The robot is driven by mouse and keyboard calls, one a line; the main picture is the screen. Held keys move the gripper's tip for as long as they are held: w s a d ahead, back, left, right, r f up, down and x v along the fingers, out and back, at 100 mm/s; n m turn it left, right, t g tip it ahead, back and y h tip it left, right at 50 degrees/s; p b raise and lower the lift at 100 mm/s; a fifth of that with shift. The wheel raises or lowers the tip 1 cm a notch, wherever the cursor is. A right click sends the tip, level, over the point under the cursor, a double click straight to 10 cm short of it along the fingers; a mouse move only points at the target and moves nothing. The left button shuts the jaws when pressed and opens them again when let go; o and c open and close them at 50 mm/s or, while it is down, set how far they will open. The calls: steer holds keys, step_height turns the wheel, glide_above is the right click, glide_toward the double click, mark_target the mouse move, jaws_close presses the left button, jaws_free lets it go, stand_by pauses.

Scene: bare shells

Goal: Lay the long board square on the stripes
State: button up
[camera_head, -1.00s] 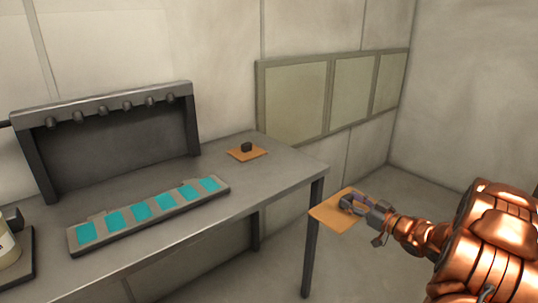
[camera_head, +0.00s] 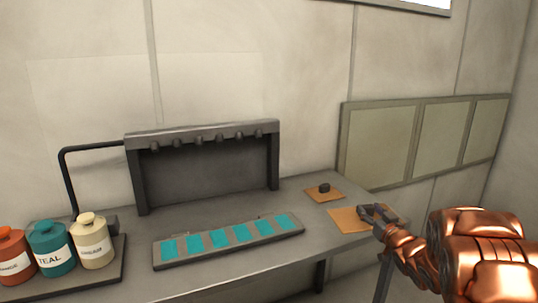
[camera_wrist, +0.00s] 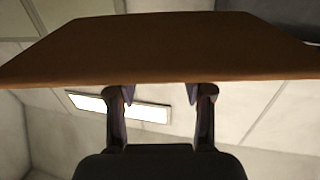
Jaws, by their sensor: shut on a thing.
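My gripper (camera_head: 376,212) is shut on a flat orange-brown board (camera_head: 346,220), at the right end of the table in the head view. The wrist view shows this board (camera_wrist: 160,48) wide across the top, with the two fingers of my gripper (camera_wrist: 160,95) at its near edge. Whether the board touches the table I cannot tell. A long grey board (camera_head: 228,243) with a row of teal stripes (camera_head: 220,238) lies along the table's front, left of my gripper. Which board is the task's long one is not clear.
A small orange board (camera_head: 334,195) with a dark block (camera_head: 324,188) on it lies behind the held board. A dark rack (camera_head: 207,170) with knobs stands at the back of the table (camera_head: 300,262). Orange, teal and cream bottles (camera_head: 92,245) stand on a tray at left.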

steer(key=a+r+m+h+p, duration=0.1)
steer(key=a+r, duration=0.2)
steer(key=a, duration=0.3)
steer(key=w+a+r+m+h+p, duration=0.1)
steer(key=a+r+h, duration=0.1)
steer(key=a+r, duration=0.2)
steer(key=shift+w+a+r, duration=0.2)
steer(key=shift+a+r, duration=0.05)
steer(key=shift+a, duration=1.5)
